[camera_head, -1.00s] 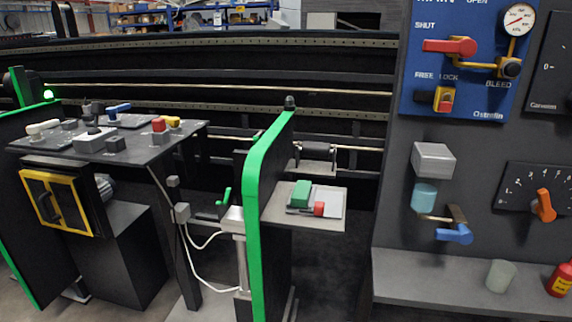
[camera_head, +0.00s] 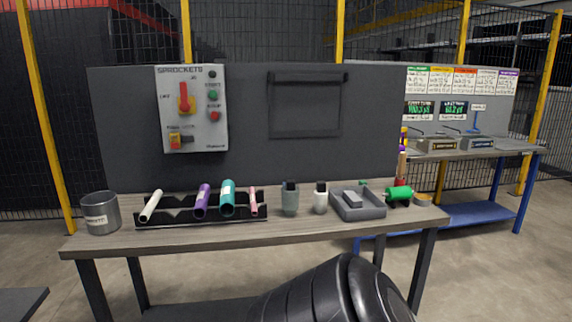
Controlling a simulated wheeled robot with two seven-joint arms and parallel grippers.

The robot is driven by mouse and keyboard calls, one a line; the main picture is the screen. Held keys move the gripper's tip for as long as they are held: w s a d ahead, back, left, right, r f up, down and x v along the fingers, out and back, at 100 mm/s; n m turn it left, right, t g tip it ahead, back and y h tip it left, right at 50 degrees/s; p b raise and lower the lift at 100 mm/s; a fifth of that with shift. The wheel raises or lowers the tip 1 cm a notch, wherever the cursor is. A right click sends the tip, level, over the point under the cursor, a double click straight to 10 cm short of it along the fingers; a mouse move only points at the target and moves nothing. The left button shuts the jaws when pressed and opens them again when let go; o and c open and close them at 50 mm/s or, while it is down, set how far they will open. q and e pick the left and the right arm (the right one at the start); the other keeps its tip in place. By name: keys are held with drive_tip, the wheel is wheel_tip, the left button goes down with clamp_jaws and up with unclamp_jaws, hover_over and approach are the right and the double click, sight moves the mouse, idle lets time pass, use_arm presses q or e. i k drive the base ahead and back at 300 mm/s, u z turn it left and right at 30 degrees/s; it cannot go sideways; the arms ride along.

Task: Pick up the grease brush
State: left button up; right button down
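I cannot make out a grease brush for certain. A green roller-like piece with dark ends (camera_head: 398,194) lies at the right end of the wooden workbench (camera_head: 300,228). Just behind it stands a slim upright item in brown and red (camera_head: 402,168), too small to identify. A dark rack (camera_head: 180,220) on the bench holds a white (camera_head: 151,206), a purple (camera_head: 202,201), a teal (camera_head: 227,198) and a pink (camera_head: 253,201) cylinder. Neither gripper is in view; only a black rounded arm part of mine shows at the bottom.
A grey metal cup (camera_head: 101,212) stands at the bench's left end. A grey bottle (camera_head: 290,198), a white bottle (camera_head: 320,197) and a grey tray (camera_head: 357,208) stand right of the rack. A dark back panel (camera_head: 250,130) carries a sprockets control box (camera_head: 190,108). A blue-framed bench (camera_head: 490,213) is behind right.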

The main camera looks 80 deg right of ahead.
sight(403, 156)
drive_tip(key=z, duration=3.7)
drive_tip(key=k, duration=0.4)
drive_tip(key=z, duration=0.9)
drive_tip(key=i, duration=0.9)
drive_tip(key=u, duration=0.65)
drive_tip(key=i, duration=1.4)
drive_tip(key=u, duration=1.7)
drive_tip(key=i, duration=0.55)
drive_tip(key=u, duration=0.5)
